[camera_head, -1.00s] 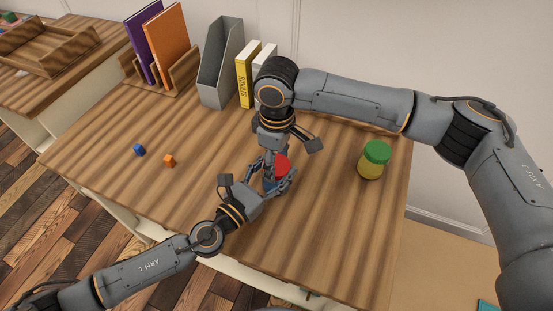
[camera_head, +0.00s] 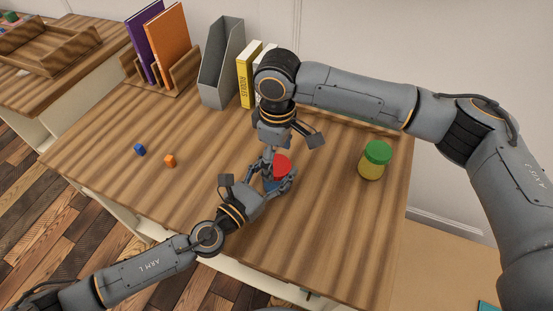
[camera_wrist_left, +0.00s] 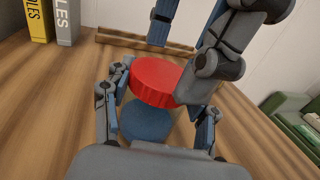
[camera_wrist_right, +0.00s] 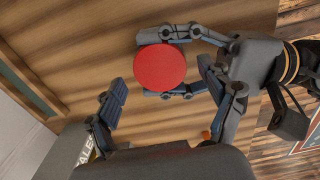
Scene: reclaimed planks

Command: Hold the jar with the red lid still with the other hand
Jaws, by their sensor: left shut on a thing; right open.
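The jar with the red lid (camera_head: 282,166) stands on the wooden desk, partly hidden by my grippers. In the left wrist view its red lid (camera_wrist_left: 154,82) sits above a blue body (camera_wrist_left: 146,122). My left gripper (camera_head: 277,182) is shut on the jar, with its fingers on either side of the body below the lid. My right gripper (camera_head: 276,152) is open above the jar. In the right wrist view the lid (camera_wrist_right: 160,67) lies between and beyond its parted fingers, and I see no grip on it.
A jar with a green lid (camera_head: 374,160) stands to the right. Books, a grey file holder (camera_head: 220,65) and a yellow book (camera_head: 246,78) line the back. The front right desk is clear.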

